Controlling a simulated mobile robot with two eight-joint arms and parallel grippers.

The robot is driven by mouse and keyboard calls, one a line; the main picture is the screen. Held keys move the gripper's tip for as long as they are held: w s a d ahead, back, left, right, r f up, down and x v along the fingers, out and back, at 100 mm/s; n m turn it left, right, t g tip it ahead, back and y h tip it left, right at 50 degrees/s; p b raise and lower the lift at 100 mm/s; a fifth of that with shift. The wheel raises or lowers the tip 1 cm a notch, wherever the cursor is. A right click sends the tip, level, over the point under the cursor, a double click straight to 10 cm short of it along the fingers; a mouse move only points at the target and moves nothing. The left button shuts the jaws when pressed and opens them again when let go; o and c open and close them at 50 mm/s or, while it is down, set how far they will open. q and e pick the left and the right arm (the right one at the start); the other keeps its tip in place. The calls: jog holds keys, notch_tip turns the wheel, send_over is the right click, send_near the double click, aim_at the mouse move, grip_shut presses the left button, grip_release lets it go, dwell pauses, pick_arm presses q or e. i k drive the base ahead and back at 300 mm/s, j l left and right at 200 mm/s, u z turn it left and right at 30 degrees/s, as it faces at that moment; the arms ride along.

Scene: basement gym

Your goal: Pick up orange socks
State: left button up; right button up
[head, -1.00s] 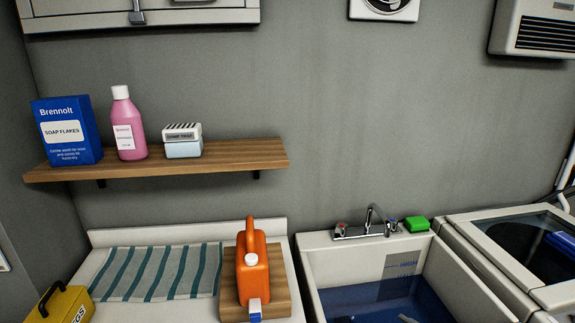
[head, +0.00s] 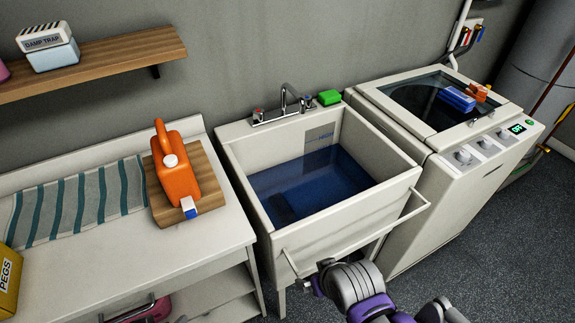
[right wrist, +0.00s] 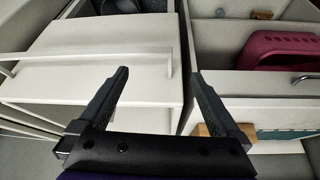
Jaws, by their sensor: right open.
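A small orange bundle (head: 477,92), perhaps the orange socks, lies on the top of the white washer (head: 400,90), beside a blue item (head: 457,98); it is too small to be sure. My right arm shows at the bottom of the head view, in front of the sink, well short of the washer top. In the right wrist view my right gripper (right wrist: 160,75) is open and empty, with pale panels beyond its fingers. My left gripper is not in view.
The white sink (head: 400,188) holds dark blue water and has a front rail. A green block (head: 329,97) sits on its back edge. A pink basket (right wrist: 275,50) is on a shelf. Floor is clear in front of the washer.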

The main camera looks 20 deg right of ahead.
aim_at(474, 91)
jog(key=z, duration=1.95)
jog(key=i+l+z, duration=0.35)
jog(key=i+z, duration=0.15)
jog(key=i+l+z, duration=0.2)
jog(key=i, duration=0.6)
jog(key=i+l+z, duration=0.15)
jog(key=i, duration=0.6)
jog(key=i+u, duration=0.3)
jog(key=u, duration=0.15)
jog(key=i+l+u, duration=0.2)
jog(key=u, duration=0.25)
jog(key=i+l+u, duration=0.25)
jog(key=u, duration=0.2)
jog(key=i+l+u, duration=0.15)
jog(key=u, duration=0.25)
jog(key=l+u, duration=0.3)
jog(key=u, duration=0.15)
jog(key=i+l+u, duration=0.1)
jog(key=l+u, duration=1.1)
